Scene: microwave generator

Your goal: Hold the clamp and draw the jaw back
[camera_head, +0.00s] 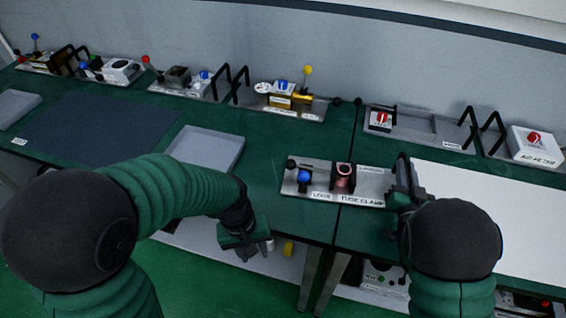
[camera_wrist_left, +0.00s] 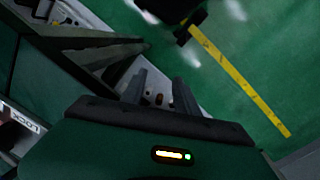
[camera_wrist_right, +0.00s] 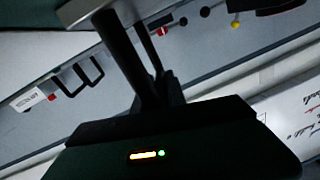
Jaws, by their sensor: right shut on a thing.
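The fuse clamp (camera_head: 324,195) is a grey metal plate on the green bench, labelled "LOCK" and "FUSE CLAMP". It carries a blue knob (camera_head: 304,177), a copper-coloured cylinder (camera_head: 345,174) and a rod with a dark end at the left. My right gripper (camera_head: 402,176) is shut at the plate's right end; its fingers hide what they grip there. My left gripper (camera_head: 256,250) is open and empty, pointing down in front of the bench edge, left of and below the clamp.
A grey tray (camera_head: 207,148) and a dark mat (camera_head: 95,128) lie left of the clamp. A white board (camera_head: 490,215) lies to its right. Several fixtures with black handles line the wall, including one with a yellow-topped lever (camera_head: 307,71). Shelves with items are below the bench.

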